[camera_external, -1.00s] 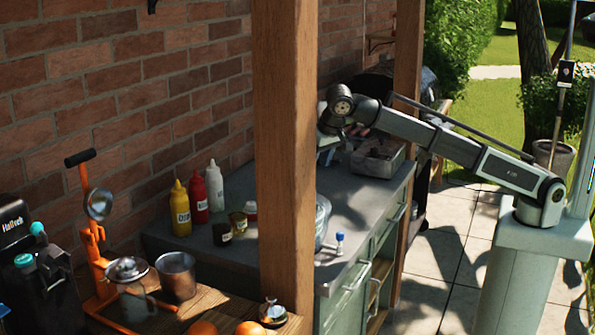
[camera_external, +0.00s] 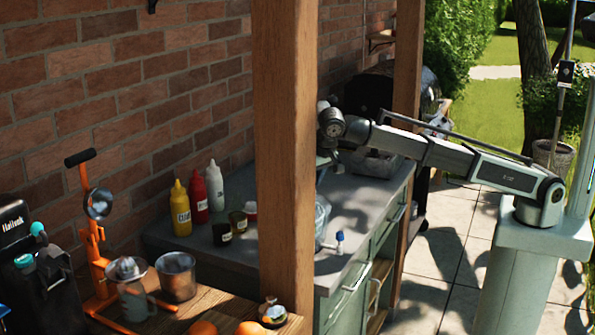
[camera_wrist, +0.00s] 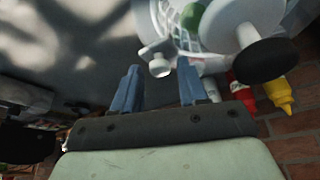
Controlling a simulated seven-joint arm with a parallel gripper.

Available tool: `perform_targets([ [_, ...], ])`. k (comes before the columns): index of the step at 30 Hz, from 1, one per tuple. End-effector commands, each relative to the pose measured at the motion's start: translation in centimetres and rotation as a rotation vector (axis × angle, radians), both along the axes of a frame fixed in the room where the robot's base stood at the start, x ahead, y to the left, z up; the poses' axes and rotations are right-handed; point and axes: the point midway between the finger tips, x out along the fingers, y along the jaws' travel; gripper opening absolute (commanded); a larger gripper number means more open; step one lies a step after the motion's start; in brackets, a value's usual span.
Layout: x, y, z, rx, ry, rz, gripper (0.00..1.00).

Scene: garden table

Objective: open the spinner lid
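The spinner stands on the grey counter in the external view as a clear, bluish bowl (camera_external: 322,212), half hidden behind the wooden post. In the wrist view, what looks like the spinner (camera_wrist: 185,28) is a pale ribbed rim at the top with something green inside. A white stem with a black round end (camera_wrist: 268,60) sticks out over it. A small white knob (camera_wrist: 158,66) shows beyond the fingertips. My gripper (camera_wrist: 158,80) is open, its two blue-grey fingers apart with nothing gripped. I cannot tell whether the knob lies between them in depth. The post hides the fingertips in the external view.
The wooden post (camera_external: 284,150) stands in front of the counter. Yellow (camera_external: 181,210), red (camera_external: 215,188) and white bottles stand by the brick wall, with small jars nearby. A grey tray (camera_external: 372,163) sits at the counter's far end. A small blue-topped item (camera_external: 340,238) is near the front edge.

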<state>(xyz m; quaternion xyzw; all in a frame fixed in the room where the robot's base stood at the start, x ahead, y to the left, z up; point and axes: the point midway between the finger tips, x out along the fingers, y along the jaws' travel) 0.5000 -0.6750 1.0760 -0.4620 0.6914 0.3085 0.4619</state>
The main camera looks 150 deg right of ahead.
Motion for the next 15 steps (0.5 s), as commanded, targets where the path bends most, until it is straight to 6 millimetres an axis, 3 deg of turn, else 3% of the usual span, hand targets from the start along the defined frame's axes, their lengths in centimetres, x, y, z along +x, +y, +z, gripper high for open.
perform_targets([
  [2,0.0,0.0,0.01,0.0,0.0,0.0,0.34],
  [12,-0.01,0.01,0.02,0.0,0.0,0.0,0.02],
  [15,-0.01,0.01,0.02,0.0,0.0,0.0,0.0],
])
